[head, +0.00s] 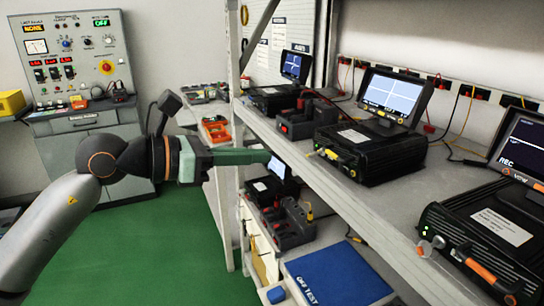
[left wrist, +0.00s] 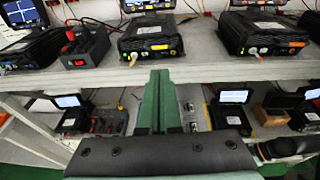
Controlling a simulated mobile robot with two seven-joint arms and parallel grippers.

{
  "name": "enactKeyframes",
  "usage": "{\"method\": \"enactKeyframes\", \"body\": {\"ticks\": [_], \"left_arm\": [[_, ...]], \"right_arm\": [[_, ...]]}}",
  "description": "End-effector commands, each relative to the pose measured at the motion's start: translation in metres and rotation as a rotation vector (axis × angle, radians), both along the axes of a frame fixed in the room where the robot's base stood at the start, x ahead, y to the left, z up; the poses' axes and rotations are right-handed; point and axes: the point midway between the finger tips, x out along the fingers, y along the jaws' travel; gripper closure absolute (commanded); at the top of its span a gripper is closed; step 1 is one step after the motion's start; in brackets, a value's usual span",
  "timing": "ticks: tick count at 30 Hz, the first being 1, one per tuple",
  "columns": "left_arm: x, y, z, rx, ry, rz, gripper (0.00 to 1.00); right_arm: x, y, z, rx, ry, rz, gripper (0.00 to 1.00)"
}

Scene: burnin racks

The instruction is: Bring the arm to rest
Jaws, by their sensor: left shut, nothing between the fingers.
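My left arm (head: 60,215) comes in from the left in the head view and reaches toward the rack. My left gripper (head: 262,156) has green fingers, which point right and end at the front of the rack, below the upper shelf's edge. In the left wrist view the fingers (left wrist: 160,88) lie together, shut and with nothing between them. They point toward the upper shelf's front edge. I cannot tell how far they are from it. My right gripper is in neither view.
The upper shelf (head: 330,150) carries several black test units with screens. More units and a blue mat (head: 335,278) are lower down. A rack post (head: 232,60) stands close to my gripper. A control panel (head: 72,55) is at the back left. The green floor (head: 150,255) is clear.

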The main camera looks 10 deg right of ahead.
Motion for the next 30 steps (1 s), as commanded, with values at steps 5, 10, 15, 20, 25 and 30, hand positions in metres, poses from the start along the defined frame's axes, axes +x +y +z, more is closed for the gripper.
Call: {"method": "enactKeyframes", "body": {"ticks": [5,10,15,20,25,30], "left_arm": [[-0.011,-0.005,-0.008,-0.113,0.113,-0.038,1.0],[-0.026,-0.011,-0.019,-0.432,0.411,-0.088,1.0],[-0.023,0.005,-0.036,-0.803,0.757,-0.06,1.0],[-0.01,0.039,-0.074,-1.149,1.081,0.048,1.0],[-0.005,0.083,-0.145,-1.509,1.414,0.245,1.0],[-0.029,0.128,-0.243,-1.852,1.72,0.532,1.0]], "right_arm": [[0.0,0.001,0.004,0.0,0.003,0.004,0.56],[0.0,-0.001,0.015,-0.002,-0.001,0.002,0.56],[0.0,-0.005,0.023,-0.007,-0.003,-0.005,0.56],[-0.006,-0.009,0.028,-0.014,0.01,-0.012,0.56],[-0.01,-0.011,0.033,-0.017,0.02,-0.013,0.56],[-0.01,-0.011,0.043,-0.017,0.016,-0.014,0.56]]}}
